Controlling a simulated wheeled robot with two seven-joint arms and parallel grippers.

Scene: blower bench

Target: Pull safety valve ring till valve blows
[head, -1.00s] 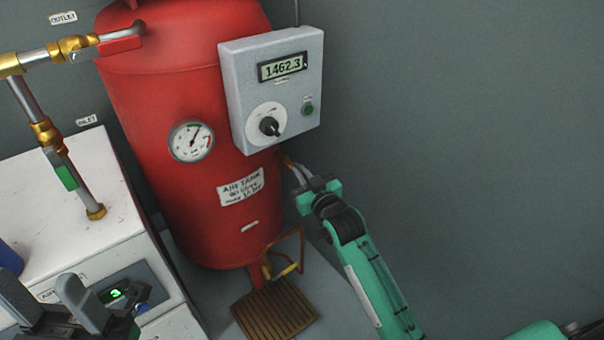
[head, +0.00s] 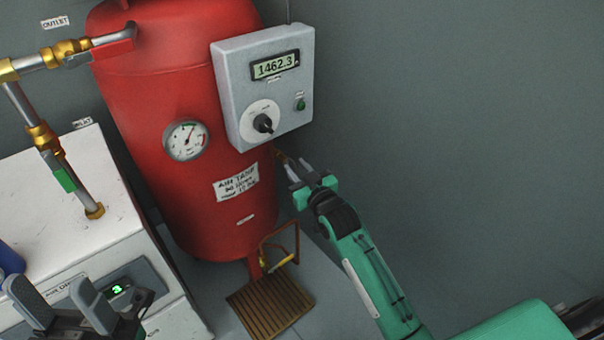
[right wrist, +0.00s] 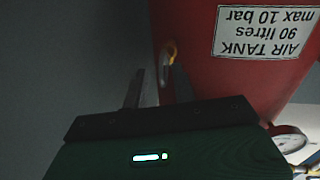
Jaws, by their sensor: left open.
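The red air tank (head: 180,100) stands left of centre. A small brass fitting (head: 279,155), which looks like the safety valve, sits on its right side below the grey control box. In the right wrist view a yellow-brass loop (right wrist: 170,52) shows against the tank, near the tip of one finger. My right gripper (head: 294,166) reaches up to the fitting, with a gap between its fingers (right wrist: 150,82). I cannot tell whether it touches the ring. My left gripper (head: 50,290) is open and empty at the lower left, in front of the white cabinet.
The control box (head: 265,88) reads 1462.3 and has a black knob. A pressure gauge (head: 186,141) is on the tank. A brown slatted grate (head: 270,305) lies below a bent pipe. Brass piping (head: 45,140) rises from the cabinet (head: 50,205).

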